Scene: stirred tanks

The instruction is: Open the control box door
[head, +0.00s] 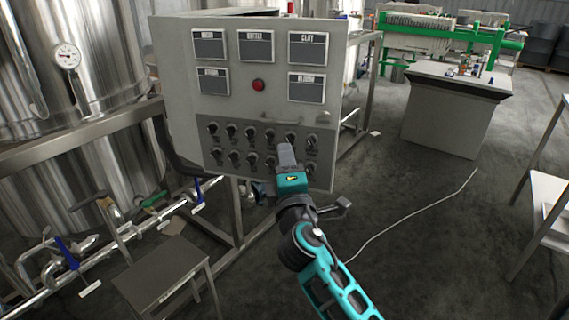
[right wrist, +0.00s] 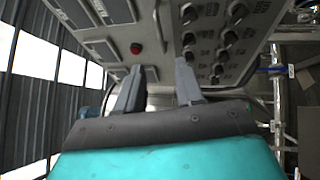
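The control box (head: 265,120) stands on a metal frame in the middle of the head view. Its grey front door carries several label panels, a red button (head: 258,85) and rows of black knobs (head: 232,157). The door looks shut. A small fitting (head: 323,117) shows near its right edge. My right gripper (head: 287,152) is in front of the lower knobs and hides some of them. In the right wrist view its two fingers (right wrist: 158,80) are apart with nothing seen between them, and the red button (right wrist: 136,48) and knobs show beyond. My left gripper is not in view.
Steel tanks (head: 75,60) and pipes with valves stand at the left. A small metal stool (head: 165,275) is at the lower left. A grey cabinet (head: 450,108) and a white table (head: 550,200) are at the right. Open floor with a cable (head: 420,212) lies between.

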